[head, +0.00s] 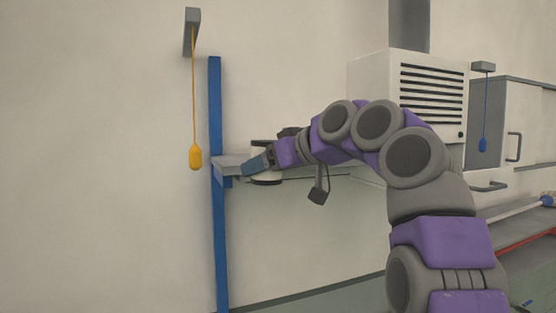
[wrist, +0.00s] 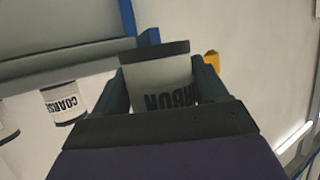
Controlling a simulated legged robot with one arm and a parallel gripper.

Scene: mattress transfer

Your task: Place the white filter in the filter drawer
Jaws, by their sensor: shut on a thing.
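My gripper (head: 257,163) is at the grey shelf on the left in the head view. In the wrist view my gripper (wrist: 158,82) is shut on a pale cylindrical filter (wrist: 165,72) with a dark end cap. Its dark lettering appears inverted and partly covered, reading like "CARBON". In the head view the pale filter (head: 266,173) with dark ends shows behind the fingers, mostly hidden. I cannot tell whether it touches the shelf. No open filter drawer is clearly visible.
The grey shelf (head: 229,164) hangs on a blue post (head: 216,230). A filter labelled like "COARSE" (wrist: 64,104) is beside the held one. A yellow pull cord (head: 195,156) hangs nearby. A white vented unit (head: 376,85) and grey cabinets (head: 520,110) stand right.

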